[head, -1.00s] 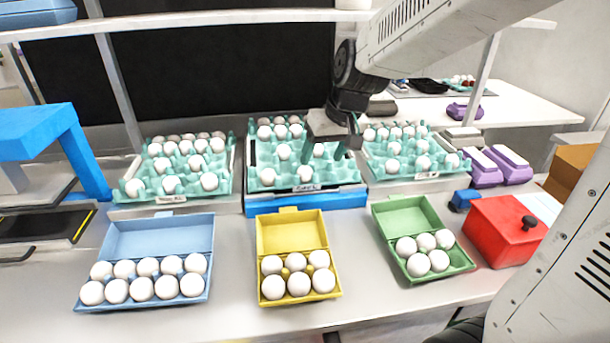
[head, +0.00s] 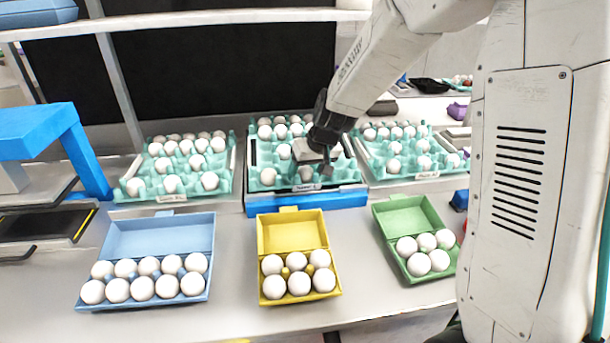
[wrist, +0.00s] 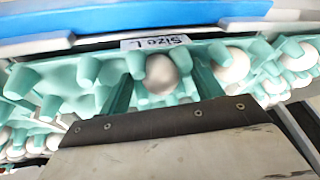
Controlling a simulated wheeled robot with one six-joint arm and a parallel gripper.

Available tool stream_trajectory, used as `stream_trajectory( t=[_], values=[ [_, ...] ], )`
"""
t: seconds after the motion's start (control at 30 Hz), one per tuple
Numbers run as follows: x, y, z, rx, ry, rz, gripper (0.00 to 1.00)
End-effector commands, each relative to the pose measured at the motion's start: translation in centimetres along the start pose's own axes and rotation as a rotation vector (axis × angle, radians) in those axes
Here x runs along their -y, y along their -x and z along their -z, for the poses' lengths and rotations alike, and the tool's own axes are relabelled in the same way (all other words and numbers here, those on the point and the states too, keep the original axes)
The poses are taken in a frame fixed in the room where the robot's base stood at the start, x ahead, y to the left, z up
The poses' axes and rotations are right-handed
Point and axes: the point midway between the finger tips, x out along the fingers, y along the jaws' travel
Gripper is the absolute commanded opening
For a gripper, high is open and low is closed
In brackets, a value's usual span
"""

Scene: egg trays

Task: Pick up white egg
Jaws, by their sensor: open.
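A white egg (head: 306,174) sits in the front row of the middle teal tray (head: 345,178). In the wrist view this egg (wrist: 161,74) shows between my two teal fingers, near the tray's "Size L" label. My gripper (head: 311,169) is open over the front part of that tray, its fingers to either side of the egg. I cannot tell whether they touch it. Other white eggs (head: 268,177) sit in the same tray, and my gripper partly hides those behind it.
Teal egg trays stand at left (head: 150,190) and right (head: 400,175). Blue (head: 160,238), yellow (head: 290,235) and green (head: 405,213) cartons holding white eggs stand open in front. A shelf bar (head: 200,17) crosses above. My arm hides the right side.

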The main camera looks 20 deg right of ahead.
Motion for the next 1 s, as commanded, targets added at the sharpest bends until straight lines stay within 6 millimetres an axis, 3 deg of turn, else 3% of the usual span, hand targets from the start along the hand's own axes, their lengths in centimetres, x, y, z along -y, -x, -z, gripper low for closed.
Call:
stream_trajectory(
  t=[0.17,0.3,0.73,1.0],
  values=[
    [0.0,0.0,0.0,-0.001,0.000,0.000,0.65],
    [0.0,0.0,0.0,0.000,0.000,0.000,0.33],
    [0.1,0.3,0.1,-0.001,0.001,0.000,0.33],
    [0.4,2.7,1.2,-0.004,0.002,0.000,0.33]
  ],
)
